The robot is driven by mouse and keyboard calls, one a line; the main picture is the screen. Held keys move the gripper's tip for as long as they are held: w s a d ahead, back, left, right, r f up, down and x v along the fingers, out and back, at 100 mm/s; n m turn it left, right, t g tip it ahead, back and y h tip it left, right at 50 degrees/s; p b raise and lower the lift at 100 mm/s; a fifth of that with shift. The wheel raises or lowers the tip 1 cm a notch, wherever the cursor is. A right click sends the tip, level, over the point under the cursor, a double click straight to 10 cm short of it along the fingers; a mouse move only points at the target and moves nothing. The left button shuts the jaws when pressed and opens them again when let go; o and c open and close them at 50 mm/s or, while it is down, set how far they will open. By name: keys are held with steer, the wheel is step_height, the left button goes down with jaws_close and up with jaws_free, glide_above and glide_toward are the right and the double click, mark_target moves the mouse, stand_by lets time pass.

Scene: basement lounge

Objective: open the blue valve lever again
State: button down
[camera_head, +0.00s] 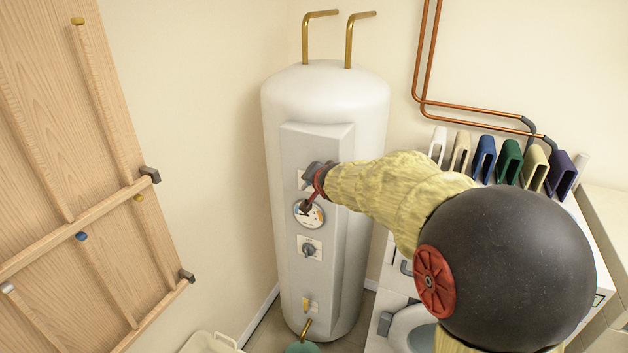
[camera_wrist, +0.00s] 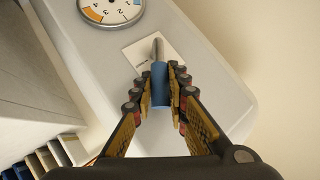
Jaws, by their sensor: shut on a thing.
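The blue valve lever (camera_wrist: 160,84) shows in the wrist view, a blue sleeve on a metal stem. The stem points toward the top of the picture, over a white label plate (camera_wrist: 138,50) on the tank's panel. My gripper (camera_wrist: 161,76) is shut on the blue sleeve, with one finger on each side. In the head view my gripper (camera_head: 314,180) is at the upper part of the tank's front panel, just above the dial, and the lever is hidden behind it.
The white tank (camera_head: 325,90) stands in the corner. A round dial (camera_head: 309,214) sits below my gripper, with a dark knob (camera_head: 309,250) and a small yellow lever (camera_head: 306,304) lower down. Coloured holders (camera_head: 510,160) stand at right.

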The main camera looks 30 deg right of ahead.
steer(key=shift+w+a+n+g+b, duration=0.35)
steer(key=shift+n+g+b, duration=0.25)
steer(key=shift+b, duration=1.4)
steer(key=shift+w+a+r+g+h+b, duration=0.1)
steer(key=shift+w+a+g+h+b, duration=0.2)
steer(key=shift+g+h+b, duration=0.45)
steer(key=shift+w+a+r+n+g+h, duration=0.3)
steer(key=shift+w+n+g, duration=0.15)
steer(key=shift+n+g, duration=0.15)
steer(key=shift+w+a+n+g+h+p, duration=0.2)
steer(key=shift+w+n+g+h+p, duration=0.1)
steer(key=shift+g+p, duration=0.2)
steer(key=c, duration=1.7)
jaws_free()
steer(key=shift+w+r, duration=0.1)
steer(key=shift+r, duration=0.05)
